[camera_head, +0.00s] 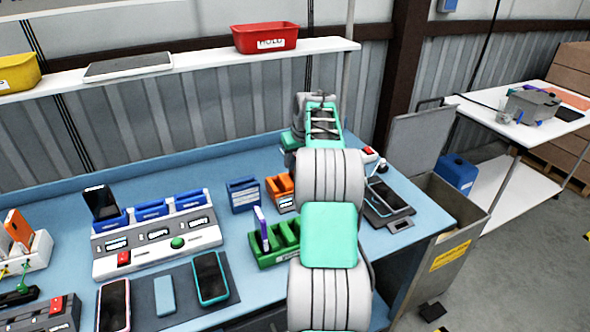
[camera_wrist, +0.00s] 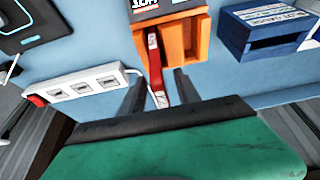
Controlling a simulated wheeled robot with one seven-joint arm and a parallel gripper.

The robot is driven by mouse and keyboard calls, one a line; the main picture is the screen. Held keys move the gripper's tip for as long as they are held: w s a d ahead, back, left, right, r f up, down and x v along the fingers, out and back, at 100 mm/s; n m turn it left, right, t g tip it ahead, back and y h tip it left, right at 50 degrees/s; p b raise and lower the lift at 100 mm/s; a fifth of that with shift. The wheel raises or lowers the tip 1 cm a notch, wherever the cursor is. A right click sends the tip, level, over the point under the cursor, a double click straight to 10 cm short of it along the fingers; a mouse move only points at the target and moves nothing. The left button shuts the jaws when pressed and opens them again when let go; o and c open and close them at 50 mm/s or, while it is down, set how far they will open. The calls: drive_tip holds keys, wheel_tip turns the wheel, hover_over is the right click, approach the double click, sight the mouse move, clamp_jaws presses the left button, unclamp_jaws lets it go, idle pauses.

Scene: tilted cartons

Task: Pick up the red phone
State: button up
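The red phone (camera_wrist: 155,62) shows in the wrist view as a narrow red slab with pale labels, seen mostly edge-on. It stands in the orange holder (camera_wrist: 186,40), at its left side. My gripper (camera_wrist: 162,84) is open, with one dark finger to either side of the phone and visible gaps between. I cannot tell whether the fingertips are level with the phone's lower part. In the head view the orange holder (camera_head: 280,188) is partly visible beside my arm. There the phone and my fingers are hidden behind the arm.
A blue holder (camera_wrist: 262,32) stands right of the orange one in the wrist view, and a white power strip (camera_wrist: 84,88) lies left. In the head view a green holder (camera_head: 263,258) with a purple-white phone stands close to my arm. A grey multi-slot dock (camera_head: 157,240) stands farther left.

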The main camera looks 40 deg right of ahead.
drive_tip(key=shift+w+f, duration=0.15)
drive_tip(key=shift+f, duration=0.2)
drive_tip(key=shift+c, duration=0.6)
clamp_jaws()
